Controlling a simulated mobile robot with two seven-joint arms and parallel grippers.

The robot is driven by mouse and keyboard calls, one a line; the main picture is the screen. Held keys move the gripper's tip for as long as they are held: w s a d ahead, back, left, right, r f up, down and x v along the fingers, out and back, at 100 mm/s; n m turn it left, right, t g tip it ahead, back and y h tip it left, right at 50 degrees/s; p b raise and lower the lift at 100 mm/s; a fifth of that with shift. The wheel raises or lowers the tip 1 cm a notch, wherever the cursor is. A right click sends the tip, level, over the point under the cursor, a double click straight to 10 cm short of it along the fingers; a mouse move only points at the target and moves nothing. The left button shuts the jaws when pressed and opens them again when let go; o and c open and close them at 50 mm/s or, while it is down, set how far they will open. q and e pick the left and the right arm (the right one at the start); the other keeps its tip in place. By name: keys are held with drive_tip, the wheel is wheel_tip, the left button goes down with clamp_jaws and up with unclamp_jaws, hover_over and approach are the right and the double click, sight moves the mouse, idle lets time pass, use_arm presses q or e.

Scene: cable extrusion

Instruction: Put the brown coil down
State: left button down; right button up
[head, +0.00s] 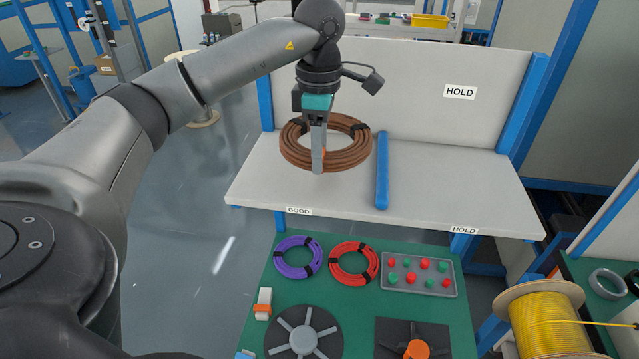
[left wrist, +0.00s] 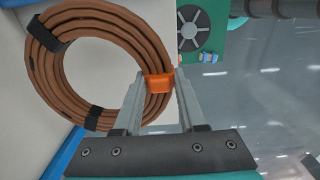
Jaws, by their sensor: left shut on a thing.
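The brown coil (head: 352,155) is a flat ring with black ties. In the head view it is over the left, GOOD part of the white shelf (head: 262,185), left of the blue divider bar (head: 382,170). I cannot tell whether it touches the shelf. My left gripper (head: 318,168) points down at the coil's near side. In the left wrist view, the brown coil (left wrist: 57,72) fills the left, and the left gripper (left wrist: 160,80) has its fingers on either side of an orange piece (left wrist: 159,83) on the ring, shut on it. My right gripper is not in view.
On the green table below lie a purple coil (head: 278,261), a red coil (head: 336,270) and a grey tray (head: 420,291) of red and green pieces. A yellow cable spool (head: 545,325) stands at lower right. The shelf's right, HOLD part (head: 450,185) is empty.

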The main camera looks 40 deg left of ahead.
sight(319, 198)
use_arm(q)
wheel_tip(319, 198, down, 6)
drive_tip(key=shift+f+p, duration=0.15)
drive_tip(key=shift+p, duration=0.15)
drive_tip(key=shift+f, duration=0.3)
drive_tip(key=shift+f, duration=0.1)
drive_tip(key=shift+c, duration=2.4)
unclamp_jaws()
